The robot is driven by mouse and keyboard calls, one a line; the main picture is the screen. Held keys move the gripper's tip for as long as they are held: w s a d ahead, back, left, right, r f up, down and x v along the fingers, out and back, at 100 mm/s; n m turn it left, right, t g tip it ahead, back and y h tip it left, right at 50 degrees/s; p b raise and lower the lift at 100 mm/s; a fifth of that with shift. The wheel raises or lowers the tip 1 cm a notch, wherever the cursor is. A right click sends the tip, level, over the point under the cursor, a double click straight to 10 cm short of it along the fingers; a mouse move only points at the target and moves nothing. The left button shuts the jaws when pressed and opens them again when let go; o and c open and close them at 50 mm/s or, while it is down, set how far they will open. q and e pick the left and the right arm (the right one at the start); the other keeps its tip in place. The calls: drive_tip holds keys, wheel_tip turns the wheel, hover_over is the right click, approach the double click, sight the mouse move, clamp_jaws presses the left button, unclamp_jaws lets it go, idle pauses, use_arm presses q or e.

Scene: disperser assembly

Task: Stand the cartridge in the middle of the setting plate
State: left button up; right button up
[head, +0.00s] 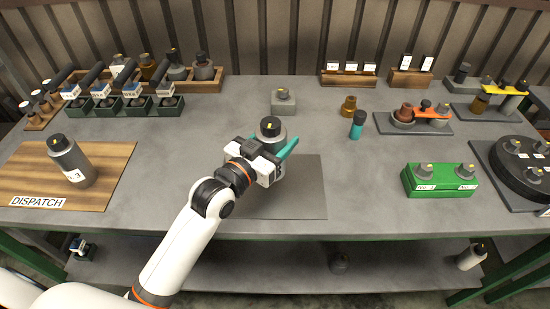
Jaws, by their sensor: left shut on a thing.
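My left gripper (268,148), with teal fingers, is shut on a grey cylinder with a black cap and a yellow mark, which looks like the cartridge (271,129). It appears roughly upright; its lower part is hidden behind the gripper. The setting plate looks to be the flat dark grey square (302,195) on the table. The gripper and cartridge are over or just behind its far left part. I cannot tell whether the cartridge touches a surface. My right gripper is not in view.
A wooden DISPATCH board (112,163) at left holds another capped grey cylinder (70,160). A grey block (283,102) stands behind the gripper. A teal bottle (357,125), a brass piece (348,106) and a green block (440,181) stand to the right. The plate's right part is clear.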

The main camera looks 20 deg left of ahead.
use_arm(q)
drive_tip(key=shift+f, duration=2.15)
drive_tip(key=shift+f, duration=0.15)
drive_tip(key=o, duration=1.7)
drive_tip(key=shift+f, duration=0.15)
drive_tip(key=shift+r, duration=0.2)
drive_tip(key=b+v, duration=0.1)
drive_tip(key=v, duration=1.1)
drive_tip(key=shift+b, duration=0.3)
